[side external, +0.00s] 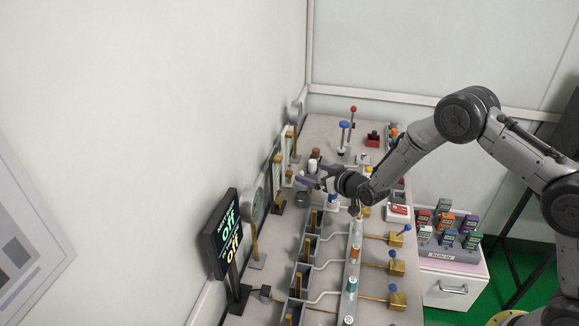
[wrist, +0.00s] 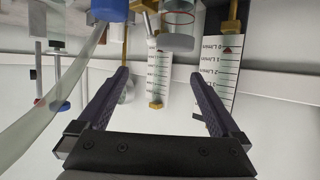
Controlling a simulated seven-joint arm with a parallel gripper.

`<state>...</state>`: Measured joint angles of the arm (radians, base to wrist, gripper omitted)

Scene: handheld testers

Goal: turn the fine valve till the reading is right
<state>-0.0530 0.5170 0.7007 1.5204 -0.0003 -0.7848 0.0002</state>
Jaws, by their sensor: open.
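My gripper (side external: 312,180) is open above the far half of the bench, close to the row of gauges by the wall. In the wrist view its two dark fingers (wrist: 158,75) are apart with nothing held between them. Several brass valves with blue handles (side external: 397,268) stand along the right side. I cannot tell which valve is the fine one.
A clear cylinder (wrist: 178,22) and a blue part (wrist: 108,8) are near the fingers in the wrist view. A round gauge (side external: 256,200) stands by the wall. A rack of coloured handheld units (side external: 446,228) is at the right. Pipes cross the bench.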

